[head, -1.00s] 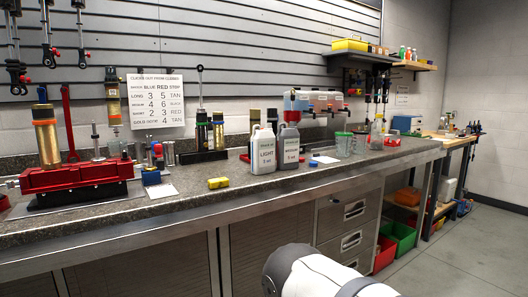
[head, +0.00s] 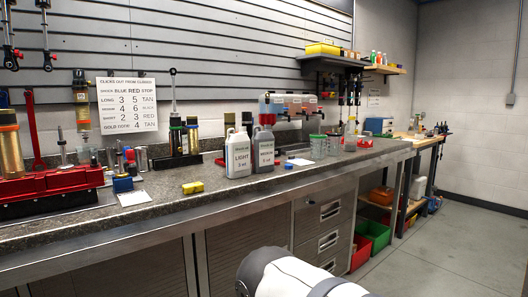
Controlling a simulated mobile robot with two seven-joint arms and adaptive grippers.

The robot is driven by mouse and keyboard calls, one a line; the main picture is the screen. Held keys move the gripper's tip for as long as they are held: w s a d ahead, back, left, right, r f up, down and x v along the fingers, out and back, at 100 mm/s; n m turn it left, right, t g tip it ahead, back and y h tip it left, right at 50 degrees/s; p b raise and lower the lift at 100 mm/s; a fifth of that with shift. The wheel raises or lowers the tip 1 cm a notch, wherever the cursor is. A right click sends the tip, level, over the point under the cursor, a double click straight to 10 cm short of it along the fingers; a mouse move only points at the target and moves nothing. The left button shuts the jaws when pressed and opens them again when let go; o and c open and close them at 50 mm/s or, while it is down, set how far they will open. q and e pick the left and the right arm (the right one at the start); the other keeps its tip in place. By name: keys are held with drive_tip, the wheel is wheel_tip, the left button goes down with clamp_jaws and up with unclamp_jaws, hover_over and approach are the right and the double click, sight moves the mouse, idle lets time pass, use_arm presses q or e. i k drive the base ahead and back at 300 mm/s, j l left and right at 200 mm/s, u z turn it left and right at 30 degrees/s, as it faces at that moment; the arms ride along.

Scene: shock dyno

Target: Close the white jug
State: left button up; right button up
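The white jug (head: 238,156), labelled LIGHT, stands upright on the grey speckled counter (head: 140,215) near the middle of the head view. Its mouth is small here, and I cannot tell whether a cap is on it. A grey jug (head: 263,152) with a white label stands close to its right. A small blue piece (head: 289,166) lies on the counter right of the grey jug; I cannot tell if it is a cap. Neither of my grippers is in view. Only a white and dark arm link of mine shows at the bottom.
The counter's front strip is clear. Drawers (head: 330,211) are below.

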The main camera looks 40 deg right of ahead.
sight(238, 145)
drive_tip(key=z, duration=1.4)
drive_tip(key=i+l, duration=0.4)
drive_tip(key=i, duration=0.15)
drive_tip(key=i+l+u, duration=0.1)
drive_tip(key=i+l, duration=0.25)
drive_tip(key=i, duration=0.25)
drive_tip(key=i+l, duration=0.45)
drive_tip(key=i+j+u, duration=0.05)
drive_tip(key=i, duration=0.05)
